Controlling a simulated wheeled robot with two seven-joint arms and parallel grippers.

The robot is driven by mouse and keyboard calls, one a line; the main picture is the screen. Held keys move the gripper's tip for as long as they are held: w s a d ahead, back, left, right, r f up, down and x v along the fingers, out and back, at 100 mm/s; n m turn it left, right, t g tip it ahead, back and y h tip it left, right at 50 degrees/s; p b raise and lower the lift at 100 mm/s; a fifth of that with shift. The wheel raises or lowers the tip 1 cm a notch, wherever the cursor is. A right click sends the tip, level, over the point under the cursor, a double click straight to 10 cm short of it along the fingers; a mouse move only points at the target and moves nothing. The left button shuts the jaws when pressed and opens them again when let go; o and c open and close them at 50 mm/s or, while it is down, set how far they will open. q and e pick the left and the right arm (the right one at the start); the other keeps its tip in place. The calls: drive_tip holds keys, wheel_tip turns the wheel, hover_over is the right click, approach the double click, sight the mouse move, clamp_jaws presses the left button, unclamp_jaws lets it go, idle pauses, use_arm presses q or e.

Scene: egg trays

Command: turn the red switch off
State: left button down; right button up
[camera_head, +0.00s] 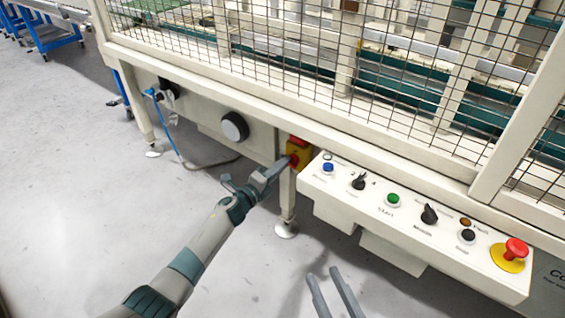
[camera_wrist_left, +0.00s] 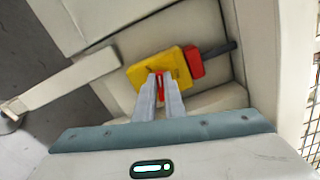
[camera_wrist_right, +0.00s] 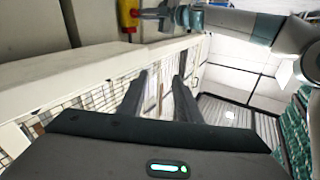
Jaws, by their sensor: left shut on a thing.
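The red switch (camera_wrist_left: 160,86) is a small red handle on a yellow plate (camera_wrist_left: 178,67) fixed to the machine frame. In the head view the yellow and red switch box (camera_head: 299,150) sits left of the control panel. My left gripper (camera_head: 284,164) reaches it from the lower left. In the left wrist view my left gripper (camera_wrist_left: 160,84) is shut on the red handle, one finger on each side, and the fingers hide part of it. My right gripper (camera_head: 328,277) is open and empty, low in front of the panel; its spread fingers also show in the right wrist view (camera_wrist_right: 163,78).
The white control panel (camera_head: 340,200) with buttons and knobs juts out right of the switch, with a red emergency stop (camera_head: 516,248) at its right end. A wire mesh guard (camera_head: 320,70) stands above. A round dark knob (camera_head: 234,126) is left. The floor in front is clear.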

use_arm(q)
drive_tip(key=shift+f+n+p, duration=0.25)
drive_tip(key=shift+n+p, duration=0.15)
drive_tip(key=shift+n, duration=1.2)
use_arm(e)
drive_tip(key=shift+d+f+g+h, duration=0.25)
drive_tip(key=shift+f+g, duration=0.3)
drive_tip(key=shift+f, duration=0.35)
drive_tip(key=shift+d+f+g+h, duration=0.1)
drive_tip(key=shift+f+g+h, duration=0.15)
drive_tip(key=shift+f+g, duration=0.5)
drive_tip(key=shift+f, duration=0.15)
use_arm(q)
drive_tip(key=c, duration=1.8)
unclamp_jaws()
drive_tip(key=shift+c, duration=0.2)
drive_tip(key=shift+s+a, duration=0.1)
drive_tip(key=shift+a, duration=0.05)
